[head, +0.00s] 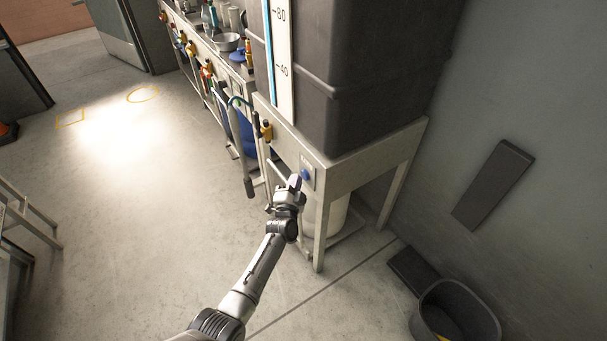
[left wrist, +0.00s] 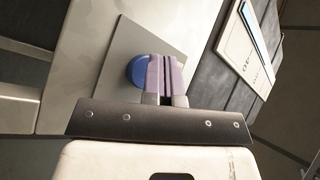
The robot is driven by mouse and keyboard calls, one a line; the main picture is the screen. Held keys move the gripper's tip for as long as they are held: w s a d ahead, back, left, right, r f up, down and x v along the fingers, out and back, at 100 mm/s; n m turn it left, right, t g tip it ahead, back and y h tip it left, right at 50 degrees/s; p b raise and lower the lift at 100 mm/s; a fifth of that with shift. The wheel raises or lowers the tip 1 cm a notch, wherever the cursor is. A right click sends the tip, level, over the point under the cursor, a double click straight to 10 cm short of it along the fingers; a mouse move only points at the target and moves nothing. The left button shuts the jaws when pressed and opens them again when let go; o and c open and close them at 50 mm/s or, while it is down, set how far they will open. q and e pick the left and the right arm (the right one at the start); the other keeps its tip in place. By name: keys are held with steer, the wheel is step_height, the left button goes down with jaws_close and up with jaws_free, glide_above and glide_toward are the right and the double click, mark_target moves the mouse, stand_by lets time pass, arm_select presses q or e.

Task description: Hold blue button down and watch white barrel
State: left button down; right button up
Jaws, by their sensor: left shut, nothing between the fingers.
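The blue button (head: 306,174) sits on a small plate on the front apron of the grey tank stand. My left gripper (head: 294,184) is shut and empty, with its fingertips right at the button. In the left wrist view the closed fingers (left wrist: 165,74) cover the right part of the round blue button (left wrist: 137,70). I cannot tell whether they touch it or whether it is pressed in. A white barrel (head: 337,214) stands under the stand, partly hidden by a front leg and the apron. My right gripper is not in view.
A dark tank (head: 370,70) with a level scale (head: 280,60) rests on the stand (head: 370,155). A hose with a dark nozzle (head: 249,187) hangs left of my gripper. A black bin (head: 455,312) stands at lower right. The floor to the left is largely clear.

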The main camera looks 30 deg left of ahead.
arm_select(q)
steer(key=shift+s+a, duration=0.15)
steer(key=shift+s, duration=0.3)
steer(key=shift+s+a+p, duration=0.35)
steer(key=shift+s+p, duration=0.3)
steer(key=shift+s, duration=0.1)
steer(key=shift+s+a+p, duration=0.3)
steer(key=shift+s+p, duration=0.4)
steer(key=shift+s, duration=0.05)
steer(key=shift+s+a+p, duration=0.35)
steer(key=shift+s+p, duration=0.3)
steer(key=shift+s, duration=0.1)
